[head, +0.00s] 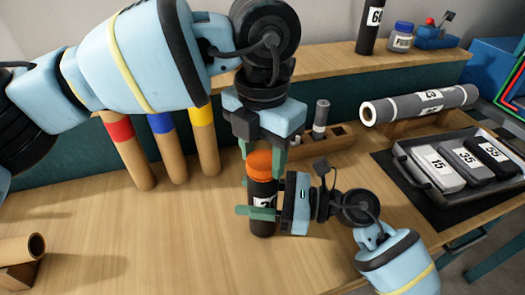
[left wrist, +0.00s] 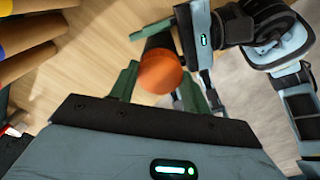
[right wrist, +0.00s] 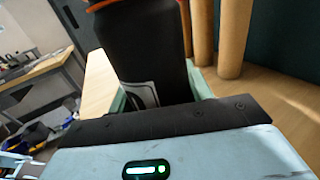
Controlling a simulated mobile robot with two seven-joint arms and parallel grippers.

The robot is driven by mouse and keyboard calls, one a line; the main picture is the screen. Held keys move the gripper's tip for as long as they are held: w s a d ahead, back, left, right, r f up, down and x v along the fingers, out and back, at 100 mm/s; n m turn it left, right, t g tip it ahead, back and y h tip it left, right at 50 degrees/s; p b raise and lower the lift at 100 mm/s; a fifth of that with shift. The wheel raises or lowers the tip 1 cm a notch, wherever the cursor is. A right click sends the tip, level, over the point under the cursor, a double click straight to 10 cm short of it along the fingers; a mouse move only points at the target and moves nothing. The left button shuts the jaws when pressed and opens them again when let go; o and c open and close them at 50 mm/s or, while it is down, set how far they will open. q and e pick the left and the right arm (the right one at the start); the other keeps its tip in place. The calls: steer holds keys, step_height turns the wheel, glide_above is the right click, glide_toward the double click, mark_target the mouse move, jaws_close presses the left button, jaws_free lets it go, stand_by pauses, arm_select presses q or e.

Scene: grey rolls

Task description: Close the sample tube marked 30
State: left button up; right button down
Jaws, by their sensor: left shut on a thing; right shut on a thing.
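The black sample tube (head: 263,190) stands upright in the head view with an orange cap (head: 259,163) at its top. Its white label is partly covered by my right gripper, so I cannot read the number. My left gripper (head: 261,156) comes from above and is shut on the orange cap; the cap also shows between its fingers in the left wrist view (left wrist: 160,72). My right gripper (head: 246,198) comes from the right and is shut around the tube's body, whose black side fills the right wrist view (right wrist: 143,45). I cannot tell whether the cap is fully seated.
A wooden rack (head: 341,138) with a grey tube stands behind on the right. A grey roll (head: 420,104) lies on a wooden stand. A metal tray (head: 452,196) holds blocks marked 15, 35 and 55. Cardboard tubes with coloured bands (head: 165,150) stand at left.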

arm_select(q)
steer(key=m, duration=1.5)
steer(key=o, duration=1.1)
steer(key=shift+r, duration=2.25)
steer(key=shift+c, duration=0.5)
